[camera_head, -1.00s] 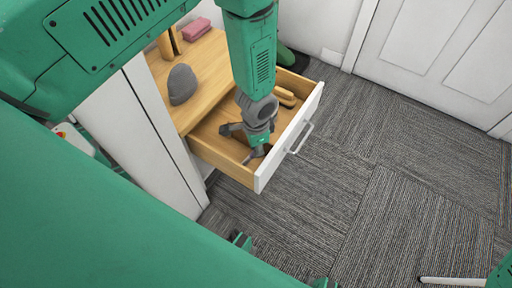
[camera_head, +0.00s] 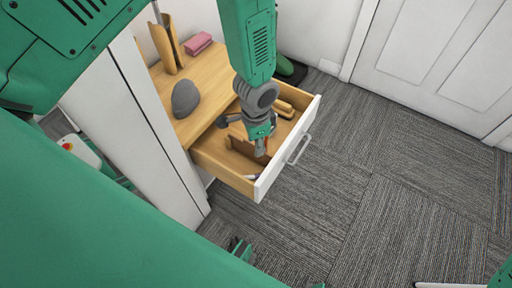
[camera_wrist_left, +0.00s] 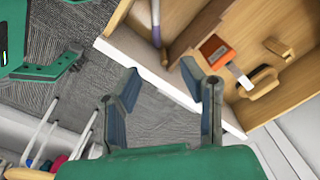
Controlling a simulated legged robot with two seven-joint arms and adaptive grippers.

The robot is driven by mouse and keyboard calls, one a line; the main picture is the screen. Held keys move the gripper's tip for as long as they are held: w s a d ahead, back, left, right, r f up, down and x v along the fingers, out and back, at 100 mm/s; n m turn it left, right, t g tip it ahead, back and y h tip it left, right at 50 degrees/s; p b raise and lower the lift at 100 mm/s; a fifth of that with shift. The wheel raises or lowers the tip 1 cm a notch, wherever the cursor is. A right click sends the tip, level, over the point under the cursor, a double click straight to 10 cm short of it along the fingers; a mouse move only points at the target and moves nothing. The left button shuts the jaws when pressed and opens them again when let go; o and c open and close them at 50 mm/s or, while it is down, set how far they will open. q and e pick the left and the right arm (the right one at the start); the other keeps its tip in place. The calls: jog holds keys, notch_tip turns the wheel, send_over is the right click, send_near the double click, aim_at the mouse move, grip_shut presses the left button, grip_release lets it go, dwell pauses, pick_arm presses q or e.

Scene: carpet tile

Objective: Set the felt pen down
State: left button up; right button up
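The felt pen, a slim stick with a pale and a purple part, lies in the open drawer in the left wrist view (camera_wrist_left: 155,24). In the head view only a small pale end (camera_head: 250,177) shows near the drawer's front corner. The drawer (camera_head: 222,169) is pulled out, with a brown divider inside. My left gripper (camera_head: 262,148) hangs over the drawer. In the left wrist view its two fingers (camera_wrist_left: 166,92) stand wide apart with nothing between them. The pen lies beyond the fingertips, apart from them. I cannot make out my right gripper.
A wooden brush (camera_wrist_left: 262,85) and an orange-red item (camera_wrist_left: 213,48) lie across the divider from the pen. A grey dome (camera_head: 186,98), a wooden holder (camera_head: 166,45) and a pink block (camera_head: 198,43) stand on the desktop. Carpet right of the drawer is clear.

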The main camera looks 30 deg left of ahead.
pick_arm(q)
jog(key=shift+r, duration=1.15)
jog(key=s+a+f+n, duration=0.2)
jog(key=s+a+n, duration=0.1)
jog(key=s, duration=0.8)
jog(key=s+a+f+n, duration=0.2)
jog(key=s+a+n, duration=0.2)
jog(key=s, duration=0.7)
jog(key=shift+f+n, duration=0.35)
jog(key=shift+n, duration=0.15)
jog(key=shift+d, duration=0.1)
